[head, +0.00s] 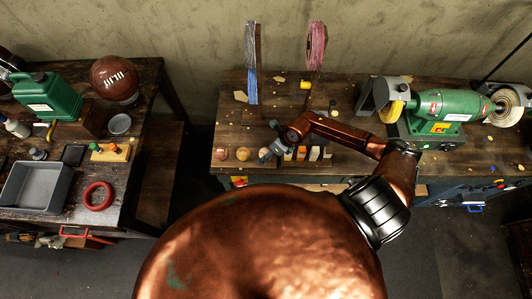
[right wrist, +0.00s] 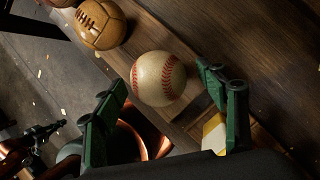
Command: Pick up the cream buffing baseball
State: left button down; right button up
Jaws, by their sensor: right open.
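The cream baseball (right wrist: 158,79) with red stitching rests on a wooden strip in the right wrist view. My right gripper (right wrist: 162,84) is open, with one green finger on each side of the baseball and visible gaps between. I cannot tell how far the ball is from the fingertips in depth. In the head view my right gripper (head: 271,149) is over the left part of the far bench, and the baseball there is hard to make out beside it. My left gripper is not in view.
A tan laced ball (right wrist: 101,24) sits close beside the baseball; it also shows in the head view (head: 243,153). A reddish ball (head: 221,154) is further left. A green bench grinder (head: 440,105) stands at right.

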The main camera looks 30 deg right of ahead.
jog(key=shift+w+a+f, duration=0.1)
jog(key=shift+a+f, duration=0.05)
jog(key=shift+f, duration=0.1)
jog(key=shift+c, duration=0.5)
jog(key=c, duration=0.9)
jog(key=shift+r, duration=0.1)
jog(key=shift+c, duration=0.2)
